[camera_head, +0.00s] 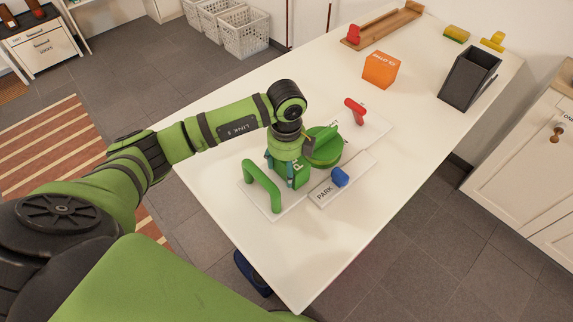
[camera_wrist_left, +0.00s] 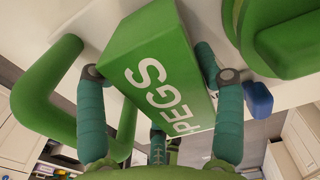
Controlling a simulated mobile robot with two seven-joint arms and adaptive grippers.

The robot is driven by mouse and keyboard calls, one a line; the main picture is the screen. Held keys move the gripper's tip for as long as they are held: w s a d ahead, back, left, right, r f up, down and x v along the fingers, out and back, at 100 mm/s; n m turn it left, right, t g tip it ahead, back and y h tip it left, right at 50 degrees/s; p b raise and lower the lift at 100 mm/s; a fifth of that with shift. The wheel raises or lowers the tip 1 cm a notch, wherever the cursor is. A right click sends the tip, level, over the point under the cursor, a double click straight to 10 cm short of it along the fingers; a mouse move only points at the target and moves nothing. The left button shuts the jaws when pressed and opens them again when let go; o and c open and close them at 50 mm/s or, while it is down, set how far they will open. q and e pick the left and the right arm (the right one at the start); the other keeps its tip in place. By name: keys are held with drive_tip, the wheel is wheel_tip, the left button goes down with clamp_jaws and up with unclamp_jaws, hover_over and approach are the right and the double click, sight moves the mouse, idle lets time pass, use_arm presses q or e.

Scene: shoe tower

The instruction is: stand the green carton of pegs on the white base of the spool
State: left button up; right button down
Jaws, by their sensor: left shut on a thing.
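The green carton of pegs (camera_head: 299,180) is in my left gripper (camera_head: 289,168), between the green handle and the round green part of the spool (camera_head: 327,147). The wrist view shows the carton (camera_wrist_left: 155,65) with its PEGS lettering, a finger of my left gripper (camera_wrist_left: 160,75) on each side. The white base of the spool (camera_head: 262,197) lies on the table, with a green handle (camera_head: 262,186) at its near left end and a red handle (camera_head: 356,110) at its far end. The carton is over the base; its underside is hidden, so contact is unclear. My right gripper is out of view.
A PARK plate (camera_head: 325,192) with a blue knob (camera_head: 340,176) lies close on the right. An orange box (camera_head: 381,69), a dark grey holder (camera_head: 470,78) and a wooden rack (camera_head: 385,24) stand farther back. The near right of the white table (camera_head: 300,260) is clear.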

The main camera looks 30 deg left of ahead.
use_arm(q)
drive_tip(key=shift+f, duration=0.25)
drive_tip(key=shift+f, duration=0.1)
drive_tip(key=o, duration=1.2)
drive_tip(key=shift+r, duration=0.25)
wheel_tip(320, 180, up, 12)
drive_tip(key=shift+f+b, duration=0.1)
drive_tip(key=shift+b, duration=0.9)
